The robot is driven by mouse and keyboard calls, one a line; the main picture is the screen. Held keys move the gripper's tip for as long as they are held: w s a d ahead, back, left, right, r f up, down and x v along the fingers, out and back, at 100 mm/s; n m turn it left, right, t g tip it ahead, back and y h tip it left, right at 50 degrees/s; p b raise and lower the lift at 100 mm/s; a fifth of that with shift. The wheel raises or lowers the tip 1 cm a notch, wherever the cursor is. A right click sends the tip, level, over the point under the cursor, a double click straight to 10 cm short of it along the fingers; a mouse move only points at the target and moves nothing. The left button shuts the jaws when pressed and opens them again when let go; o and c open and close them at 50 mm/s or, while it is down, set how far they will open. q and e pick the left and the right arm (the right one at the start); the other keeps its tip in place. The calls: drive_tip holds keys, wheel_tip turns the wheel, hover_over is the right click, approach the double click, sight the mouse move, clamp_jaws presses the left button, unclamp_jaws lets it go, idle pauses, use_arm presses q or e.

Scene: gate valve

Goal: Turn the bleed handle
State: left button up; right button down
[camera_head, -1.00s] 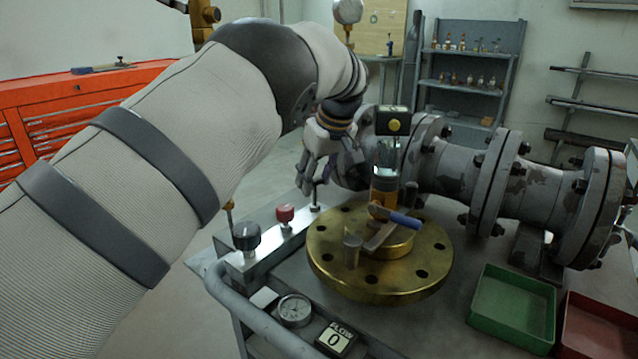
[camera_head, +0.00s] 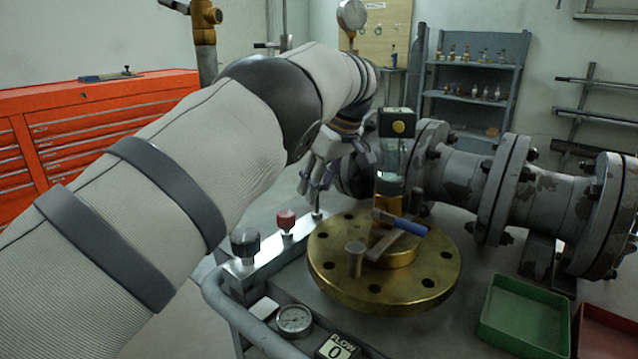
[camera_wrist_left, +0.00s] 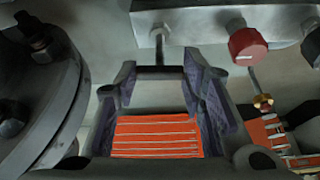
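The bleed handle looks to be the small T-shaped handle on a thin stem. Its stem (camera_head: 317,205) rises from the metal manifold block (camera_head: 262,262) in the head view, and its top is hidden by my left gripper (camera_head: 314,180). In the left wrist view the handle's dark crossbar (camera_wrist_left: 161,72) lies between the fingertips of my left gripper (camera_wrist_left: 160,80). The fingers are spread apart, one at each end of the bar; I cannot tell whether they touch it. My right gripper is not in view.
A red knob (camera_head: 286,221) and a black knob (camera_head: 245,243) stand on the same block. A brass flange (camera_head: 350,285) with a blue-handled tool (camera_head: 405,222) is close on the right. Flanged grey pipe (camera_head: 460,178) lies behind. Green (camera_head: 520,318) and red trays sit at right.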

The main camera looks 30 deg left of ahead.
use_arm(q)
drive_tip(key=o, duration=0.3)
drive_tip(key=v, duration=0.7)
drive_tip(key=shift+d+r, duration=0.1)
drive_tip(key=shift+r, duration=0.1)
drive_tip(key=shift+s, duration=0.1)
